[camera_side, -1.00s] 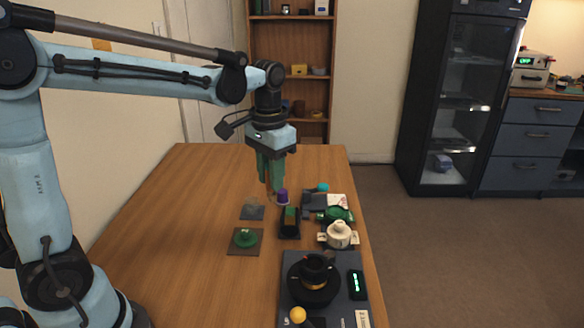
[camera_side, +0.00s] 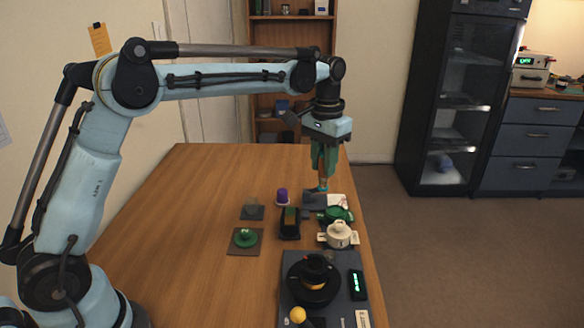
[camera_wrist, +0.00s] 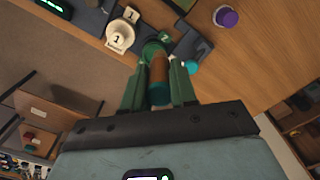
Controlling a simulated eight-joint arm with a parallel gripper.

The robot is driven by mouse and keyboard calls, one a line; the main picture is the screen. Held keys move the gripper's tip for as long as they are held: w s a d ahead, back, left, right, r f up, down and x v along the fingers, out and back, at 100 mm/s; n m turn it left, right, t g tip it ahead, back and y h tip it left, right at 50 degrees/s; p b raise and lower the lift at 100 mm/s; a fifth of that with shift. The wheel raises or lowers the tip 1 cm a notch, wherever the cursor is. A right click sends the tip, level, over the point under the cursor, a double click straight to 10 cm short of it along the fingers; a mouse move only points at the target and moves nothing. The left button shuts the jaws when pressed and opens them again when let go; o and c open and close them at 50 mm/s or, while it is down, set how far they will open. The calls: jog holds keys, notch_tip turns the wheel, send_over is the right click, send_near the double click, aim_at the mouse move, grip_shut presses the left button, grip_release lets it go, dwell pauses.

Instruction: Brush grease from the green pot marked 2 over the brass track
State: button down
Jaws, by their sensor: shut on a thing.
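My gripper (camera_side: 322,178) is shut on a brown, rod-like brush handle (camera_wrist: 159,82), held between its green fingers (camera_wrist: 160,92). The brush's far end cannot be told apart clearly. The green pot marked 2 (camera_side: 337,215) sits at the table's right side; in the wrist view the green pot (camera_wrist: 153,48) lies just beyond the brush. In the side view my gripper is above and behind that pot, apart from it. The brass track (camera_side: 315,286) shows as a thin gold band in the black round lens part (camera_side: 297,284) at the front.
A white pot marked 1 (camera_side: 340,236) stands just in front of the green pot. A teal thing (camera_wrist: 191,67) and a purple-topped piece (camera_side: 282,196) are nearby. A black holder (camera_side: 290,224) and a green knobbed piece (camera_side: 246,237) stand left. The table's left is clear.

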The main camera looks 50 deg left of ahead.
jog(key=shift+w+d+f, duration=0.3)
jog(key=shift+w+f, duration=0.25)
jog(key=shift+f, duration=0.65)
jog(key=shift+w+d+f, duration=0.3)
jog(key=shift+w+f, duration=0.3)
jog(key=shift+f, duration=0.65)
jog(key=shift+w+d+f, duration=0.3)
jog(key=shift+w+f, duration=0.25)
jog(key=shift+f, duration=0.65)
jog(key=shift+f, duration=0.65)
jog(key=shift+r, duration=0.1)
notch_tip(320, 180, up, 7)
dwell(0.5)
dwell(0.4)
